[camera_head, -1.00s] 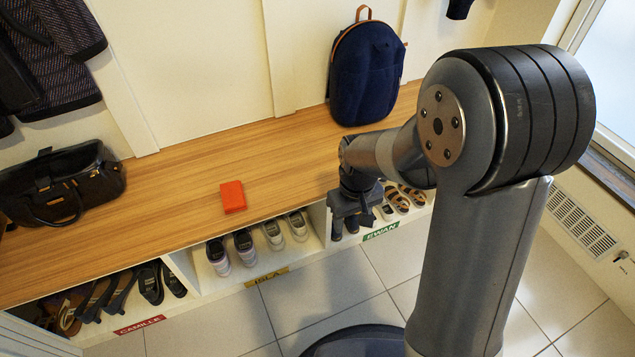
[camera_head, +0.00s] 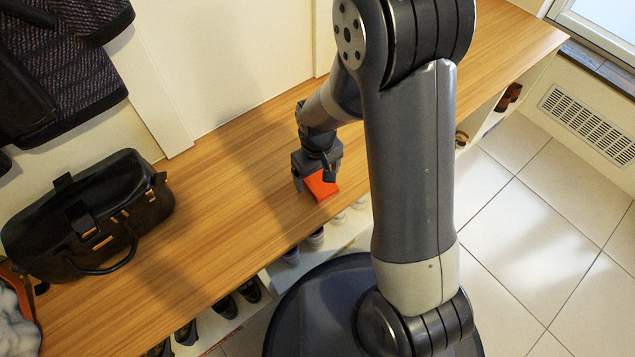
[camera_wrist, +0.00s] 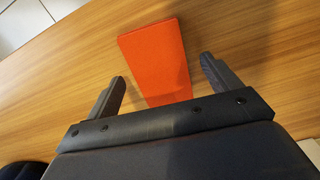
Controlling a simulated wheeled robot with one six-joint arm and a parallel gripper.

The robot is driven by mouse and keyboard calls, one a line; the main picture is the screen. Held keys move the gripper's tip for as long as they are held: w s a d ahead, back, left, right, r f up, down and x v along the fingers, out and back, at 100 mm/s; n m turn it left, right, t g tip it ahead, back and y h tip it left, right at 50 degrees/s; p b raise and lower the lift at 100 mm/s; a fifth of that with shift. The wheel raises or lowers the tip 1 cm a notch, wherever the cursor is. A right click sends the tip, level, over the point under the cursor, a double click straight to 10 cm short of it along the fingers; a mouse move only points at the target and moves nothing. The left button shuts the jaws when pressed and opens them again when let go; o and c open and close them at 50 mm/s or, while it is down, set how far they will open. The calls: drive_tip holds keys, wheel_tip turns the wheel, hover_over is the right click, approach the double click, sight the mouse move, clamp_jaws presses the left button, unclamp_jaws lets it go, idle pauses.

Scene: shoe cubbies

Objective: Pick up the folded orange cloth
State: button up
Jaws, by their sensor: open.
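The folded orange cloth (camera_head: 321,187) lies flat on the wooden bench top, near its front edge. In the wrist view the cloth (camera_wrist: 155,60) is a flat orange rectangle, its near end between the two fingertips and the rest reaching beyond them. My gripper (camera_head: 315,182) is open above the cloth, pointing down. In the wrist view the fingers of my gripper (camera_wrist: 163,75) stand on either side of the cloth with gaps, and nothing is held. The gripper hides part of the cloth in the head view.
A black handbag (camera_head: 85,215) stands on the bench (camera_head: 225,200) at the left. Shoes (camera_head: 240,297) sit in cubbies below the front edge. A dark coat (camera_head: 60,65) hangs at upper left. The bench between bag and gripper is clear.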

sight(318, 178)
drive_tip(key=shift+f, duration=0.2)
drive_tip(key=shift+c, duration=0.2)
drive_tip(key=c, duration=1)
wheel_tip(318, 178, up, 10)
drive_tip(key=p, duration=0.4)
